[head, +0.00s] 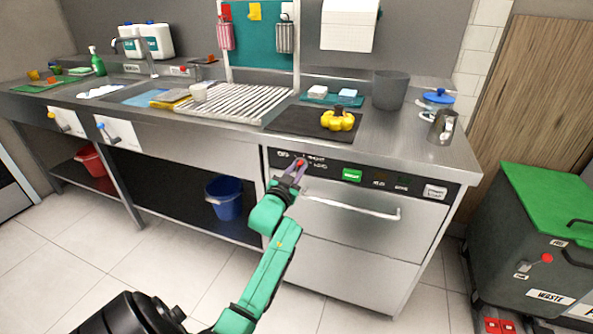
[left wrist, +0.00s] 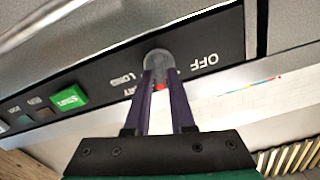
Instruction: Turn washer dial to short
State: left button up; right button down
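The washer dial (left wrist: 158,57) is a small grey round knob with a red mark, on the black control panel (left wrist: 110,72) of the steel washer. My left gripper (head: 297,173) is at the dial at the panel's left end in the head view. In the left wrist view its purple fingers (left wrist: 160,80) flank the dial with a narrow gap that the dial fills. The fingers partly cover the dial. "OFF" and "LONG" labels show upside down around it; I cannot make out a "short" label. My right gripper is not in view.
A green start button (head: 352,175) sits to the right on the same panel. The washer's door handle (head: 350,206) runs below. A yellow pepper (head: 338,120) lies on a dark mat on the counter above. A blue bucket (head: 224,197) stands under the sink counter at left.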

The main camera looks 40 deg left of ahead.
pick_arm(q)
jog(key=shift+o, duration=0.9)
jog(key=shift+s+f, duration=0.1)
jog(key=shift+s, duration=0.05)
jog(key=v, duration=1.4)
jog(key=shift+d, duration=0.1)
